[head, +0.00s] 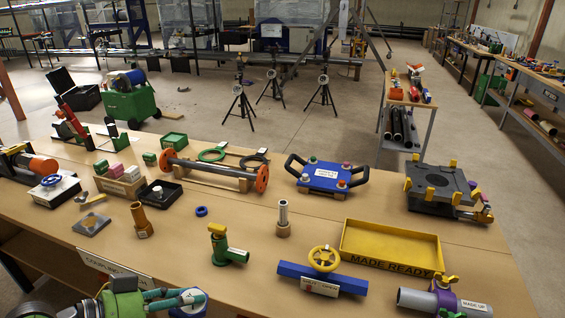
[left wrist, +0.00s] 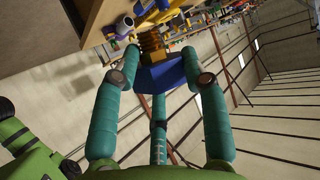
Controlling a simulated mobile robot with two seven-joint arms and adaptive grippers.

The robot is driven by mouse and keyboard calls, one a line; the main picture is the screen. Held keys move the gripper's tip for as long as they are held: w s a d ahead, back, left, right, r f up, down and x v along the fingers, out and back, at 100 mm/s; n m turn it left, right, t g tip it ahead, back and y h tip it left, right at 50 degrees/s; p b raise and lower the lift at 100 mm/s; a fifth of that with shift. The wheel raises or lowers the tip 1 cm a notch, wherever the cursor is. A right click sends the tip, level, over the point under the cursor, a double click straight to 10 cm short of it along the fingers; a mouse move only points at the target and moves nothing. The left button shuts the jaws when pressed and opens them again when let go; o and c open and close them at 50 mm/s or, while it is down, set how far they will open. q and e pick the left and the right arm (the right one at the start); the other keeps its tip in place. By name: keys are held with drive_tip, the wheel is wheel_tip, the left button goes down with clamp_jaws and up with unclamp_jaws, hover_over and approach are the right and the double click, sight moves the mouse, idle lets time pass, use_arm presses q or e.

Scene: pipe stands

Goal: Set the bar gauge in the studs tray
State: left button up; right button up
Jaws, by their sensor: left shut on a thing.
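My left gripper (head: 185,300) is at the bottom left of the head view, low at the bench's near edge. In the left wrist view its teal fingers (left wrist: 160,74) are shut on a dark blue piece (left wrist: 162,75). I cannot tell for sure whether this piece is the bar gauge; the fingers hide much of it. No tray is readably marked as the studs tray. A yellow tray (head: 345,252) lettered "MADE READY" looks empty, and a small black tray (head: 173,199) holds a pale object. My right gripper is not in view.
Between them on the bench stand a green valve with a yellow top (head: 224,248), an upright grey stud on a tan base (head: 283,216), a brown fitting (head: 141,220) and a blue bar with a yellow handwheel (head: 340,283). A grey pipe with a purple clamp (head: 415,298) lies at the near right.

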use_arm(q)
drive_tip(key=w+d+f+n+t+y, duration=0.1)
drive_tip(key=w+d+f+n, duration=0.15)
drive_tip(key=d+f, duration=0.5)
drive_tip(key=s+d+t+y, duration=0.1)
drive_tip(key=d, duration=1.5)
drive_tip(key=shift+s+d+r, duration=0.15)
drive_tip(key=shift+s+d, duration=0.15)
drive_tip(key=shift+d, duration=0.05)
